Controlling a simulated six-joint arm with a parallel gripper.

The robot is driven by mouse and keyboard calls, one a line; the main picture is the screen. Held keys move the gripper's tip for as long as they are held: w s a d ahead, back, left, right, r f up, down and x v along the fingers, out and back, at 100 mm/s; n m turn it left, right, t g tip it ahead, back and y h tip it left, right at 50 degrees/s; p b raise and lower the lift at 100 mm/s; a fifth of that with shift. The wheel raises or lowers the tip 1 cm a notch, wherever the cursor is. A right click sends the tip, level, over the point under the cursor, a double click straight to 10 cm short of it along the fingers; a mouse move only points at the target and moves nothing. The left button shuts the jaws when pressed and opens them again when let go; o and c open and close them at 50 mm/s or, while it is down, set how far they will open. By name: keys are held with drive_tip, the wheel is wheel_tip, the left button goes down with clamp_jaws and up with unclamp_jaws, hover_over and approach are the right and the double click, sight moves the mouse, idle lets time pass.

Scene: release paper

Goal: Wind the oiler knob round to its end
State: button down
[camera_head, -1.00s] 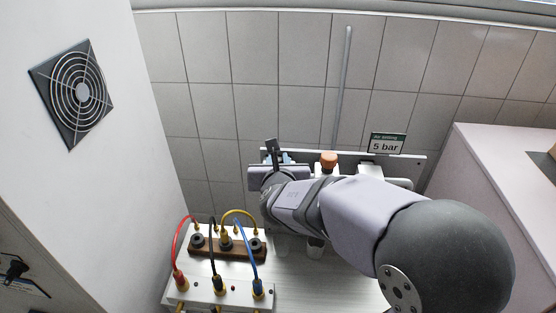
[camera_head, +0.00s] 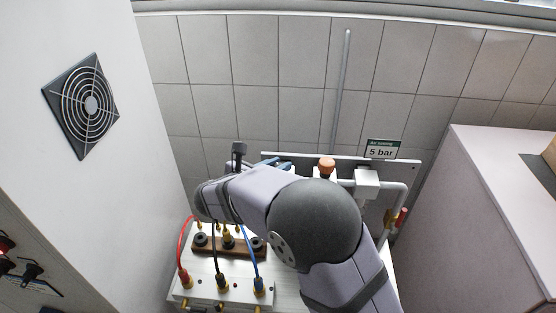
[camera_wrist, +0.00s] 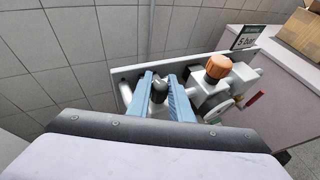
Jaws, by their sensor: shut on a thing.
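The oiler knob (camera_wrist: 159,90) is a small dark, rounded knob on the air unit in the wrist view. My gripper (camera_wrist: 161,77) has its two blue fingers on either side of the knob and is shut on it. In the head view only a bit of blue finger (camera_head: 284,164) shows behind my arm, and the knob is hidden there. An orange knob (camera_wrist: 218,67) stands on the unit to the right of the fingers; it also shows in the head view (camera_head: 326,167).
The unit sits on a pale back plate (camera_head: 410,167) with a "5 bar" sign (camera_head: 382,149) above. A round gauge (camera_wrist: 220,109) and red handle (camera_head: 402,216) are on the right. A terminal box with cables (camera_head: 207,292) stands below left. A pale cabinet (camera_head: 470,215) is at right.

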drive_tip(key=m+g+h+p, duration=0.1)
drive_tip(key=m+g+h, duration=0.1)
drive_tip(key=m+h, duration=0.1)
drive_tip(key=shift+m+g+h+p, duration=0.3)
drive_tip(key=shift+m+p, duration=0.1)
drive_tip(key=shift+m+g+h+p, duration=0.75)
drive_tip(key=shift+m+g+h, duration=0.25)
drive_tip(key=shift+m+g, duration=0.25)
drive_tip(key=shift+m+g+h+p, duration=0.3)
drive_tip(key=shift+m+g, duration=0.25)
drive_tip(key=shift+m, duration=0.1)
drive_tip(key=c, duration=1.6)
unclamp_jaws()
drive_tip(key=shift+r, duration=0.1)
drive_tip(key=shift+r+b, duration=0.55)
wheel_tip(320, 180, up, 9)
drive_tip(key=shift+f+b, duration=0.1)
drive_tip(key=shift+b, duration=0.5)
